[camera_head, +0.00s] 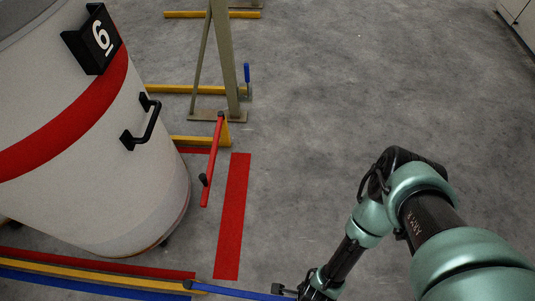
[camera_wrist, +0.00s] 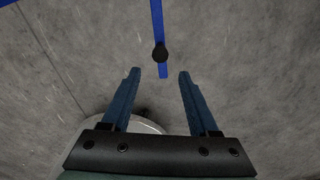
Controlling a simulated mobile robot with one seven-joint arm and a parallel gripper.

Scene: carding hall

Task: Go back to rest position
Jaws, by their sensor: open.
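My gripper (camera_wrist: 160,74) is open in the wrist view, with two blue fingers apart and nothing between them that I can see held. A blue bar (camera_wrist: 156,18) with a black knob (camera_wrist: 160,53) lies ahead of the fingertips, its end reaching toward the gap. In the head view my arm comes in from the right and bends down to the bottom edge; the fingers cannot be made out there. The blue bar (camera_head: 240,292) shows at the bottom, with a black piece near its right end, close to my arm.
A large white can (camera_head: 75,185) with a red band, a black handle (camera_head: 143,124) and a "6" plate (camera_head: 93,40) stands at left. A red lever (camera_head: 212,160) and a metal post (camera_head: 225,60) with yellow rails stand beside it. Grey floor at centre right is clear.

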